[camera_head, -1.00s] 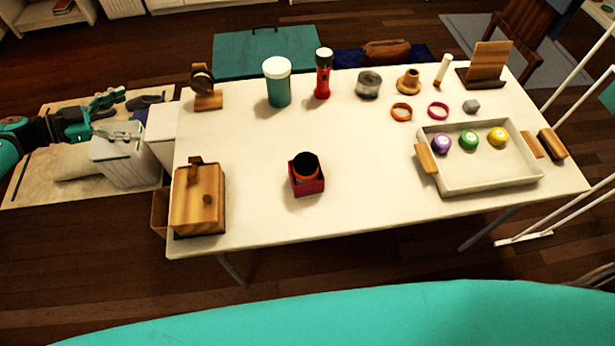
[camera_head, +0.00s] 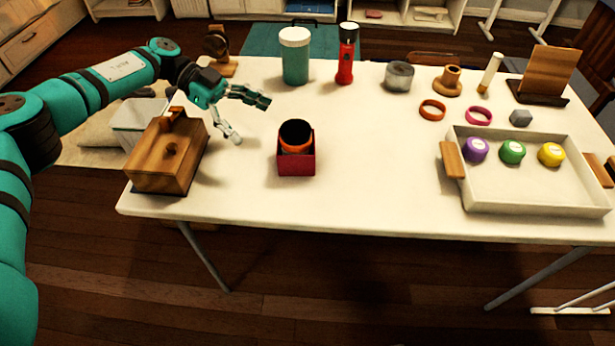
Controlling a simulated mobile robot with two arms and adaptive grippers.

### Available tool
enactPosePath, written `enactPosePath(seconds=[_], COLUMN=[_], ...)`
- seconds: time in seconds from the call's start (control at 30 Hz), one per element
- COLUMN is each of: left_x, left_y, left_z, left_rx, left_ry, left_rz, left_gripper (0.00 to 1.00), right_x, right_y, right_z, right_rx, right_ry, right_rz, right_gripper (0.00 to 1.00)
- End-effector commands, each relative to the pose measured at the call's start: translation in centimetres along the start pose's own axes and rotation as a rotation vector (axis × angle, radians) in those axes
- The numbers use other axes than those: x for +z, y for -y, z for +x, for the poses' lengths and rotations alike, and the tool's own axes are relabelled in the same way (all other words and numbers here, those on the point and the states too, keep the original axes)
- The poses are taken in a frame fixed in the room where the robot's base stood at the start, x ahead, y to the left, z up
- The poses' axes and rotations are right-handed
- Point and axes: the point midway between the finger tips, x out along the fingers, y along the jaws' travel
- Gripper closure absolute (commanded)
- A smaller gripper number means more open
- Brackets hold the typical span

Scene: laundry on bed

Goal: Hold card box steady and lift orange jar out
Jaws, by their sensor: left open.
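The card box (camera_head: 296,164) is a small dark red open box near the middle of the white table. The orange jar (camera_head: 295,147) stands inside it, with its dark round top (camera_head: 296,132) and a band of orange showing above the box rim. Its lower part is hidden by the box. My left gripper (camera_head: 250,118) is open and empty, left of the box and apart from it, with its fingers pointing right toward it. My right gripper is not in view.
A wooden block box (camera_head: 165,155) stands at the table's left edge, close to my left arm. A teal jar (camera_head: 295,58) and a red flashlight (camera_head: 346,55) stand behind. A white tray (camera_head: 535,200) with coloured round pieces is at right. The table (camera_head: 370,180) is clear between box and tray.

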Motion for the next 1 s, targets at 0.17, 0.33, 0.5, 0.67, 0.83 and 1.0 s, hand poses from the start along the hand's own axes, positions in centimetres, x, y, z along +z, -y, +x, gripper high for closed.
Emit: enactPosePath(seconds=[0.17, 0.33, 0.5, 0.67, 0.83, 1.0], left_x=[1.3, 1.2, 1.3, 1.4, 1.0, 1.1], left_y=[0.1, 0.0, 0.0, 0.0, 0.0, 0.0], left_z=[1.0, 2.1, 4.6, 7.0, 8.2, 9.6], left_rx=[0.001, 0.003, 0.004, 0.003, 0.001, 0.002], left_ry=[-0.001, -0.001, -0.002, -0.002, -0.003, -0.002], left_rz=[0.003, 0.003, 0.002, 0.002, 0.0, 0.001], left_gripper=[0.03, 0.03, 0.03, 0.03, 0.03, 0.03], right_x=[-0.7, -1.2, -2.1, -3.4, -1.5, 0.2], right_y=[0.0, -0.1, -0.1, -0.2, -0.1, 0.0], right_z=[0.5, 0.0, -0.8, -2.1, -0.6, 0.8], right_rx=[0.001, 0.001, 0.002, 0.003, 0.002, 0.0], right_ry=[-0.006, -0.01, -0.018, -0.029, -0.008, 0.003], right_rz=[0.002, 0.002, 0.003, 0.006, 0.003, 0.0], right_gripper=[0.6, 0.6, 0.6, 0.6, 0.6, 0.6])
